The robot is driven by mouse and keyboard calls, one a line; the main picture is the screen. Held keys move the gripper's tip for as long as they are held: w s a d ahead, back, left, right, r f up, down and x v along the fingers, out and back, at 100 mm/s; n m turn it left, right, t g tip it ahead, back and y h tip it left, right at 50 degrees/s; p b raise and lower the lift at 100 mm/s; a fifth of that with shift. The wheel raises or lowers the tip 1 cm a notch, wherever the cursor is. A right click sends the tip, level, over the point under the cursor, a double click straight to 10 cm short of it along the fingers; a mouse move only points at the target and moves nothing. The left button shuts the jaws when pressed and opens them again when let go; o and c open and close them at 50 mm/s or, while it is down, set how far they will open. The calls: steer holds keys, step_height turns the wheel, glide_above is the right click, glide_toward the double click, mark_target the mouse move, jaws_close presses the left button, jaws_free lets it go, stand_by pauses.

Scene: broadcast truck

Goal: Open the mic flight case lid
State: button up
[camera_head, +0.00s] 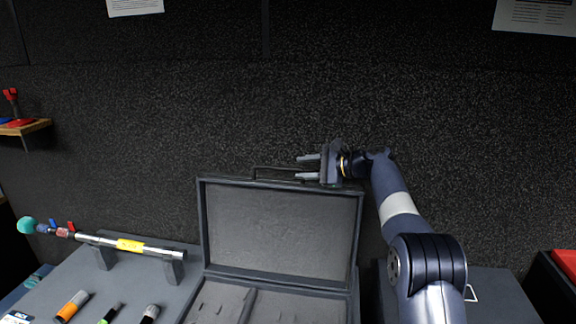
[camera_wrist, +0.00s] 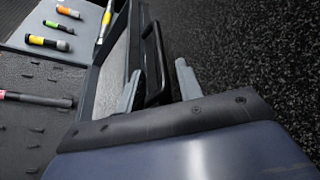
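The mic flight case stands on the counter with its lid (camera_head: 280,228) raised upright, showing the grey lining inside. The foam-lined base (camera_head: 222,300) is in view below, cut off by the frame edge. A dark handle (camera_head: 275,169) sits along the lid's top edge; it also shows in the wrist view (camera_wrist: 151,55). My gripper (camera_head: 307,166) is at the lid's top edge, right of the handle's middle. Its fingers are apart, and in the wrist view (camera_wrist: 158,85) the handle lies between them in the picture, with a gap visible on the right side. Contact cannot be told.
A boom pole (camera_head: 130,244) with a teal tip rests on stands at left. Several small mics, such as an orange one (camera_head: 72,306), lie in front of it. A dark textured wall (camera_head: 200,110) rises close behind the lid. A red item (camera_head: 566,262) is at far right.

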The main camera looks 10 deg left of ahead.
mark_target(289, 169)
steer(key=shift+p+x, duration=0.8)
steer(key=shift+x, duration=1.95)
steer(key=shift+c, duration=0.2)
jaws_close()
